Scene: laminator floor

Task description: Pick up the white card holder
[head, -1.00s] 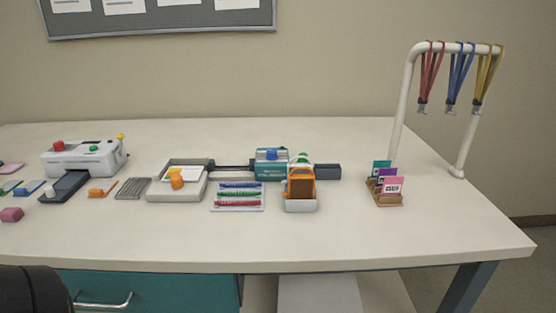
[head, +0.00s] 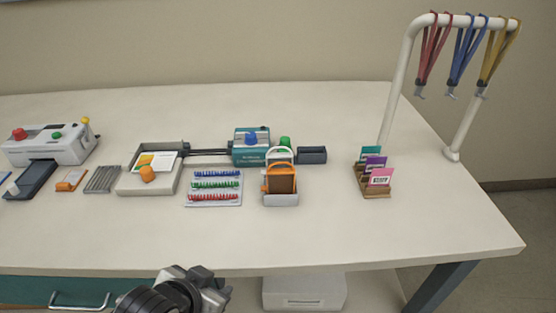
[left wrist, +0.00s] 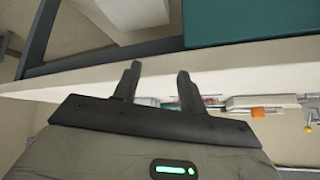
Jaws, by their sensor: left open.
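A white card holder (head: 279,152) shows as a pale arched frame in the head view, right of the middle of the table. It stands upright behind an orange card holder (head: 281,180), which hides most of it. Both stand in a small light-grey rack (head: 281,200). My left gripper (head: 208,286) is at the bottom of the head view, in front of the table's front edge and well short of the rack. In the left wrist view my left gripper (left wrist: 158,84) has its two fingers apart with nothing between them. My right gripper does not show.
A teal machine (head: 251,146) stands behind the rack. A tray of coloured strips (head: 214,187) lies left of it, and a wooden card stand (head: 376,192) to the right. A lanyard rail (head: 398,75) rises at the far right. The table front (head: 330,235) is clear.

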